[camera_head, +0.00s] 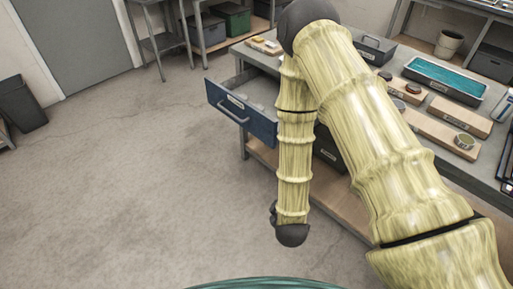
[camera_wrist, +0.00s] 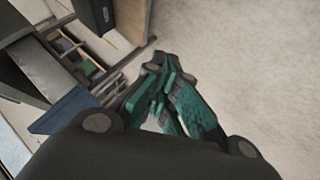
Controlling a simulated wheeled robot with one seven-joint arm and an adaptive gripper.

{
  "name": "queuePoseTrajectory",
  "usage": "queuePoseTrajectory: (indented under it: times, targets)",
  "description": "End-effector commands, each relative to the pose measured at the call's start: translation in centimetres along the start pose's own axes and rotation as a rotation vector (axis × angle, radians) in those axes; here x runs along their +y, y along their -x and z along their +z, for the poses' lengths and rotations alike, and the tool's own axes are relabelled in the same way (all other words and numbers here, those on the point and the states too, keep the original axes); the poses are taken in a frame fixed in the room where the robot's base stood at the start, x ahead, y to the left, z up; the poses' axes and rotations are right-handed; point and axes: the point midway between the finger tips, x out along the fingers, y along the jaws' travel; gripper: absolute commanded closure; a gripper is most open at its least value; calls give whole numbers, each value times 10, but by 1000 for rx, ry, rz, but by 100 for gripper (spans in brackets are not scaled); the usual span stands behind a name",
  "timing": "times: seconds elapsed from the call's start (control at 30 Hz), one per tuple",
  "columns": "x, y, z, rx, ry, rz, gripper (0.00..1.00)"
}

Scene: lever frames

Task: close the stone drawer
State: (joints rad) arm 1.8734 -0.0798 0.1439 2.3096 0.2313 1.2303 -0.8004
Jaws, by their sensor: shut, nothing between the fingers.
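A drawer with a dark blue front (camera_head: 240,112) and a light bar handle hangs open under the workbench in the head view. A label sits on its front, too small to read. Its right part is hidden behind my arm. A blue panel, seemingly the same drawer front (camera_wrist: 62,108), shows at the left in the wrist view. My gripper (camera_wrist: 166,68) has teal fingers, shut and empty, pointing away over the floor to the right of the drawer. In the head view my arm's links pass in front of the bench, and the gripper is not clearly seen.
The workbench (camera_head: 478,168) carries a tray of teal liquid (camera_head: 445,78), wooden boards and a grey caddy (camera_head: 376,48). A dark green box (camera_head: 328,150) is below it. A black bin (camera_head: 22,104) stands at the far left. The floor before the drawer is clear.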

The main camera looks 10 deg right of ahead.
Motion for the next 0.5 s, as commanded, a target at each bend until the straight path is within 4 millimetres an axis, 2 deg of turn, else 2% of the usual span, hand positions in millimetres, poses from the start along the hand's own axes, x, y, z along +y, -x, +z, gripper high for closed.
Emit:
queuePoseTrajectory:
  times: [0.03, 0.2, 0.33, 0.5]
  targets:
    - [-1, -20, -18, 59, 74, 62, 100]
    - [16, -42, -90, 200, 346, 318, 100]
    - [27, -44, -136, 246, 516, 514, 100]
    - [34, -35, -173, 249, 658, 698, 100]
